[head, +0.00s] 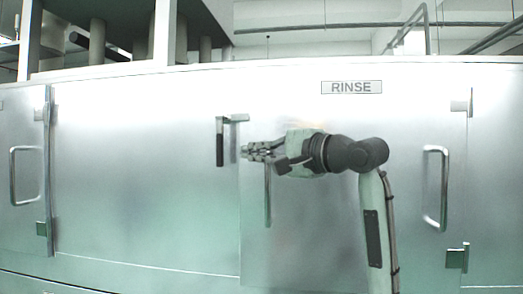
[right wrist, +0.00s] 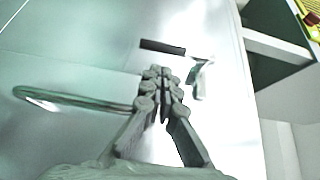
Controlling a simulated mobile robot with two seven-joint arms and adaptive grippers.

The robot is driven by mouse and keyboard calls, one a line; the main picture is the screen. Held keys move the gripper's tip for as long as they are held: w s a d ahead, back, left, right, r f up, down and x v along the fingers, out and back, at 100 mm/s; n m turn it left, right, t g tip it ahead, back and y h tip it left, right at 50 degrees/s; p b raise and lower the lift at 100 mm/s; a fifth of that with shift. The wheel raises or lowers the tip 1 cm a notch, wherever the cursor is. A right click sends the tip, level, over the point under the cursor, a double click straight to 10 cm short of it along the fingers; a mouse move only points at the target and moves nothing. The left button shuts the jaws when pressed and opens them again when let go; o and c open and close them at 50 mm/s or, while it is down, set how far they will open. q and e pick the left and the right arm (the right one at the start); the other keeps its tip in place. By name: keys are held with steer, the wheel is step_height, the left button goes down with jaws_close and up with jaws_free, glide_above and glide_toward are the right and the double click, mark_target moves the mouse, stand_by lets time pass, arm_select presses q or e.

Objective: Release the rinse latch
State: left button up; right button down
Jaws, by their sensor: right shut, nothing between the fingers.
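The rinse latch has a dark lever (head: 220,142) that hangs straight down from a metal bracket (head: 238,118), left of the RINSE sign (head: 351,87). My right gripper (head: 246,153) is shut and empty, its fingers pointing left, just right of the lever in the head view. In the right wrist view the dark lever (right wrist: 162,47) shows beyond the shut fingertips (right wrist: 161,73), with the bracket (right wrist: 200,77) to their right. A gap shows between fingertips and lever. My left gripper is not in view.
A vertical bar handle (head: 267,200) stands on the door under my right gripper; the gripper hides its top. It shows as a loop in the right wrist view (right wrist: 70,98). Other handles are at far left (head: 14,176) and right (head: 443,188). The panel left of the latch is bare.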

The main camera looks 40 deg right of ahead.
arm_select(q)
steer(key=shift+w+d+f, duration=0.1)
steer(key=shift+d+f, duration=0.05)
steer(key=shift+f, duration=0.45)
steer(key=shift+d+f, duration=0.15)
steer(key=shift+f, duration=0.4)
arm_select(e)
steer(key=w, duration=0.5)
steer(key=shift+w+a, duration=0.25)
steer(key=shift+a, duration=0.1)
steer(key=shift+f, duration=0.1)
